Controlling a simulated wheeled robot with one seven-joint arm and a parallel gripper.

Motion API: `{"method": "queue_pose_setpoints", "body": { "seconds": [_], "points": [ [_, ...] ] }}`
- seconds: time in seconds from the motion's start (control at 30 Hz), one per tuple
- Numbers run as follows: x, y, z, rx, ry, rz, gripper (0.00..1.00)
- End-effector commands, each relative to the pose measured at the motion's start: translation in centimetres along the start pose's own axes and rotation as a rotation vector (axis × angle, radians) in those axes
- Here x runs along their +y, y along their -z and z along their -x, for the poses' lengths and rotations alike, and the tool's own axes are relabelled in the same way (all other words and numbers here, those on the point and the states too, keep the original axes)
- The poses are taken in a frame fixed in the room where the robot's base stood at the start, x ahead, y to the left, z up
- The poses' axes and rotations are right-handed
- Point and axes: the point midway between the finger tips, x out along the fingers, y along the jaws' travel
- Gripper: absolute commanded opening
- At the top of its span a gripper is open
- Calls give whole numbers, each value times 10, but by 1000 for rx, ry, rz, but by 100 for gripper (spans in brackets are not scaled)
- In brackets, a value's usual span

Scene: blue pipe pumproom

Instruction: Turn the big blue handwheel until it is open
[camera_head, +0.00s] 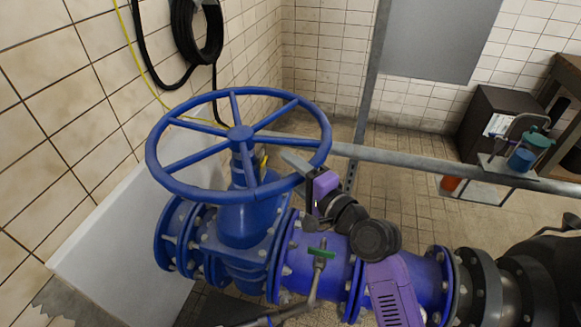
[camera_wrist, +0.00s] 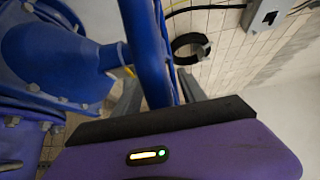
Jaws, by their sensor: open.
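The big blue handwheel (camera_head: 238,133) sits level on top of a blue valve (camera_head: 245,215), with several spokes meeting at a centre hub. My purple gripper (camera_head: 286,168) reaches the near right part of its rim from the right. In the wrist view, the blue rim (camera_wrist: 147,50) passes between the two grey fingers of my gripper (camera_wrist: 158,95). The fingers are apart, one on each side of the rim. Whether either finger touches the rim is unclear. In the head view the lower finger is mostly hidden behind the rim.
A grey rail (camera_head: 430,162) crosses behind. A tiled wall with a black hose (camera_head: 196,32) stands close at left. Open floor lies beyond the rail.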

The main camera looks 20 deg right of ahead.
Motion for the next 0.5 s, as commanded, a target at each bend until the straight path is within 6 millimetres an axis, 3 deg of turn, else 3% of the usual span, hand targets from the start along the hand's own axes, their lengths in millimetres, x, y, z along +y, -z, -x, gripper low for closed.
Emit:
{"method": "queue_pose_setpoints", "body": {
  "seconds": [0.27,0.5],
  "points": [
    [0,0,-2,0,0,0,49],
    [0,0,-2,0,-1,1,3]
  ]
}}
